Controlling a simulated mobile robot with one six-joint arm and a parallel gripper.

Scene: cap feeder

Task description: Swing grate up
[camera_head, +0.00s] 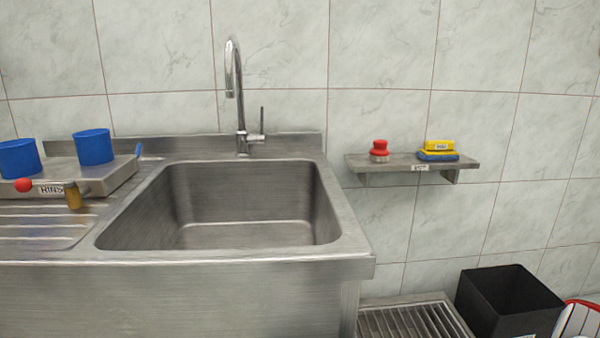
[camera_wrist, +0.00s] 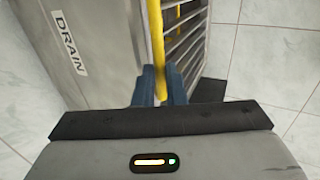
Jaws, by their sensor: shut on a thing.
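The metal grate (camera_head: 415,321) lies low beside the sink's right end, its slats showing at the bottom edge of the head view. In the wrist view the slats of the grate (camera_wrist: 184,38) are to the right of a yellow bar (camera_wrist: 156,38) running along its edge. My gripper (camera_wrist: 160,86) has its two blue fingers on either side of this bar and is shut on it. A steel surface marked DRAIN (camera_wrist: 100,60) is to the left of the bar. My gripper is out of the head view.
A black bin (camera_head: 508,302) stands just right of the grate, with a red and white item (camera_head: 578,320) beyond it. The steel sink (camera_head: 240,212) is to the left. A wall shelf (camera_head: 400,163) with a red-topped item and sponges hangs above. Pale tiles surround the grate.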

